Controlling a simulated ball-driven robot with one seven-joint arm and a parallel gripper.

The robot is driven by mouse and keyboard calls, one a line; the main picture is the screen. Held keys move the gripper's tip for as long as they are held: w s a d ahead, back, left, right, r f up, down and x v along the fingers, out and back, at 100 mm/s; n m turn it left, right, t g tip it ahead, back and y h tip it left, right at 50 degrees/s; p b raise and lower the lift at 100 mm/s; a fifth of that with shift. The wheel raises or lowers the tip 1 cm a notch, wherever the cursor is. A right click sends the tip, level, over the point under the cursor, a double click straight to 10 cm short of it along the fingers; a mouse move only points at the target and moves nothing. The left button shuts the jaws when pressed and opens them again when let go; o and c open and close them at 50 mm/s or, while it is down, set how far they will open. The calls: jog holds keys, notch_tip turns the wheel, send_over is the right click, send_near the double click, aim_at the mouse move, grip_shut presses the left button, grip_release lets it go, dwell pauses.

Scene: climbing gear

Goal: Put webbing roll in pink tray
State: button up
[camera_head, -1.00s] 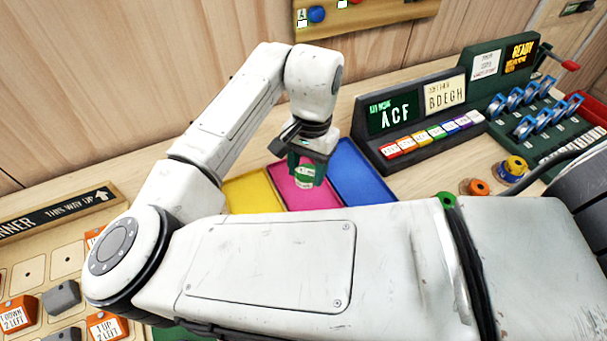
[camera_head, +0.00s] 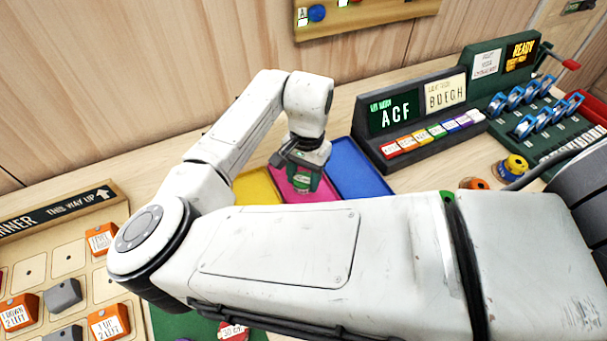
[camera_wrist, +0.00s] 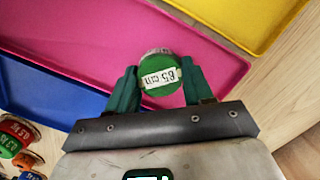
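The webbing roll (camera_wrist: 160,76) is green with a white label reading "65 cm". In the wrist view it sits between the two green fingers of my gripper (camera_wrist: 160,88), which press it from both sides. The pink tray (camera_wrist: 85,30) spreads behind the roll in that view. In the head view my gripper (camera_head: 303,182) points down over the pink tray (camera_head: 327,193), with the roll low between its fingers. I cannot tell whether the roll touches the tray floor. My arm hides the tray's near part.
A yellow tray (camera_head: 256,187) lies left of the pink one and a blue tray (camera_head: 357,168) lies right. A dark sign console (camera_head: 425,120) stands behind and to the right. Other rolls (camera_head: 513,166) lie on the table at the right.

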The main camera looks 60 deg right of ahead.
aim_at(307, 175)
jog(key=o, duration=0.4)
jog(key=shift+o, duration=0.2)
jog(key=shift+r, duration=0.1)
notch_tip(307, 175, up, 12)
jog(key=d, duration=0.1)
jog(key=shift+d, duration=0.2)
